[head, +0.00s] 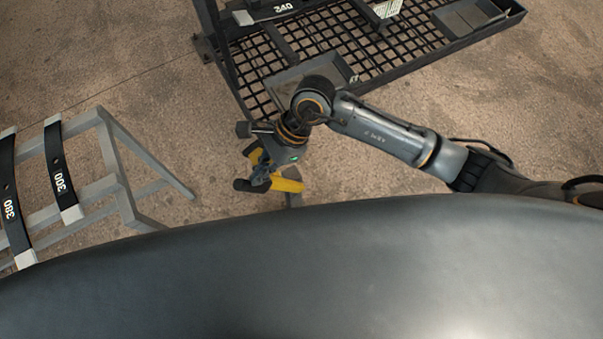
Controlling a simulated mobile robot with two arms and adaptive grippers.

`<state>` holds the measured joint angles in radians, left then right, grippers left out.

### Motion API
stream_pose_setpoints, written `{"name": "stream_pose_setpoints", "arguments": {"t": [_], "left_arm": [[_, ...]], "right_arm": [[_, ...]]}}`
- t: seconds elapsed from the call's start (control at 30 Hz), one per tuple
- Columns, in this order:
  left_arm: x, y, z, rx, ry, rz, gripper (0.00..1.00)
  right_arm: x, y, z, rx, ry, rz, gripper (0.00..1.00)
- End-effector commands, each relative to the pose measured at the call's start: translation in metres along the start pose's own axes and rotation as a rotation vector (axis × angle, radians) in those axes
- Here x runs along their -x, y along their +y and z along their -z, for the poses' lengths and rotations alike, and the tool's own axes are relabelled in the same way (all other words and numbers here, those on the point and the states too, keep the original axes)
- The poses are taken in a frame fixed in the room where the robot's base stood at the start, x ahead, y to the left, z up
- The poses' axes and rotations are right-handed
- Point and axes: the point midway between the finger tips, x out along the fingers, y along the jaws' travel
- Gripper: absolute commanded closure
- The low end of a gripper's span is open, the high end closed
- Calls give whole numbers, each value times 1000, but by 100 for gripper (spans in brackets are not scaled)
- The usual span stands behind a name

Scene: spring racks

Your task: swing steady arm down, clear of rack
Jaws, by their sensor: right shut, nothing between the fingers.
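My right arm comes in from the right and bends down at its wrist beside the near left edge of the dark mesh rack (262,97). My right gripper (264,178), yellow and black, hangs below the wrist over bare floor. It is shut and holds nothing. In the picture it lies just below the rack's near corner, outside the mesh. The wrist overlaps a grey tray (290,82) at that corner, and I cannot tell how far above it the wrist is. My left gripper is not in view.
A grey metal rack (122,185) stands at the left, with dark leaf springs marked 300 (60,170) and 380 (10,195). A spring marked 340 (280,10) shows on the mesh rack. Bare floor (190,130) lies between the two racks.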

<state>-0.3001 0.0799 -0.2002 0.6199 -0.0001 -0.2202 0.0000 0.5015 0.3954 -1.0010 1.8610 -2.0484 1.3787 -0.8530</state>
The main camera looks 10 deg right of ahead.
Motion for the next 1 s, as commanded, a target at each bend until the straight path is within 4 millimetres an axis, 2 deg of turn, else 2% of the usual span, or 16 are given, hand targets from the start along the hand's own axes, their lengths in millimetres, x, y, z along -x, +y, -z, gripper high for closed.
{"name": "stream_pose_setpoints", "arguments": {"t": [1.0], "left_arm": [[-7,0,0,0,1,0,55]], "right_arm": [[-24,0,-34,1,0,0,100]]}}
